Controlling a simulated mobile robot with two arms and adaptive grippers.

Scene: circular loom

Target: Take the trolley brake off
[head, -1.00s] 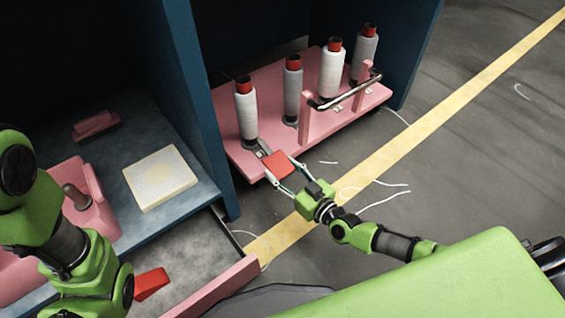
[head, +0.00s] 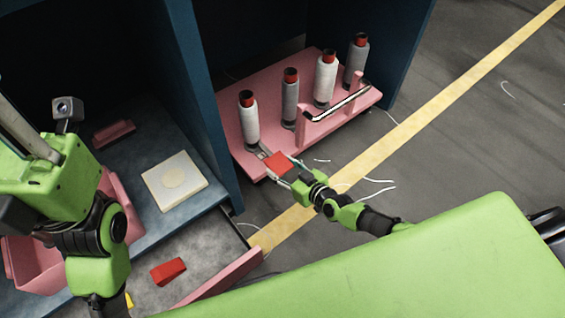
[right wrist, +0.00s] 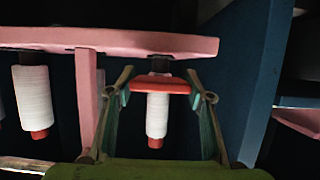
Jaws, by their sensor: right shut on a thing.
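The pink trolley (head: 235,148) stands in the blue-walled bay with its handle (head: 338,104) facing the aisle. Its red brake pedal (head: 279,162) sticks out at the near left corner on a grey bracket (head: 261,154). My right gripper (head: 284,168) is shut on the red pedal, a finger on each side. In the right wrist view, which looks upside down, the pedal (right wrist: 160,86) lies between the fingertips of my right gripper (right wrist: 159,98).
Several thread bobbins (head: 249,122) with red tops stand on the trolley. Left of the blue wall (head: 180,95) are a blue worktop with a cream block (head: 174,181) and an open drawer with a red piece (head: 168,271). The grey floor past the yellow line (head: 420,130) is free, apart from thread scraps.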

